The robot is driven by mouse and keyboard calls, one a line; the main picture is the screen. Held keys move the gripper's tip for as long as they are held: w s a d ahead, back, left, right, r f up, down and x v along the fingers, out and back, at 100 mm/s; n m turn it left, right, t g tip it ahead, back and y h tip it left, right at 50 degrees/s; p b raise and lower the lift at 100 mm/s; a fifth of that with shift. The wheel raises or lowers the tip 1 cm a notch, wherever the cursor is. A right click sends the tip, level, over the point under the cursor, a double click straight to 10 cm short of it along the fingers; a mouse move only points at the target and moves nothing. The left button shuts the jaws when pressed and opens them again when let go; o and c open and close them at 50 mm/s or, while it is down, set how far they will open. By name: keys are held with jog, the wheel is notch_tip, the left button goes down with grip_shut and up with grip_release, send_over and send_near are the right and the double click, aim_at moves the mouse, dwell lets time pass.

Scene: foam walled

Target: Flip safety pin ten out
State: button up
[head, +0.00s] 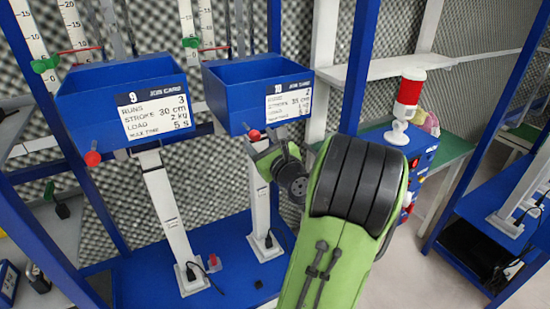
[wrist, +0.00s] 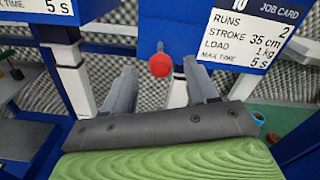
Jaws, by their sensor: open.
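The safety pin of station 10 shows as a red knob (head: 254,134) under the front left of the blue bin marked 10 (head: 236,88). In the wrist view the same red knob (wrist: 160,64) stands between my two fingers, on the blue face left of the job card (wrist: 245,38). My gripper (head: 277,137) is open just below the bin. In the wrist view my gripper (wrist: 160,76) has one grey finger on each side of the knob, with gaps and no clear contact. How deep the knob sits between them I cannot tell.
The blue bin marked 9 (head: 122,95) stands to the left with its own red knob (head: 92,158). White columns (head: 167,215) rise from a blue base (head: 225,255). A blue post (head: 362,65) and a red-white lamp (head: 407,100) stand to the right.

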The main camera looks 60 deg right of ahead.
jog(key=b+v, duration=0.3)
jog(key=v, duration=0.8)
jog(key=shift+s+a, duration=0.2)
jog(key=shift+s, duration=0.1)
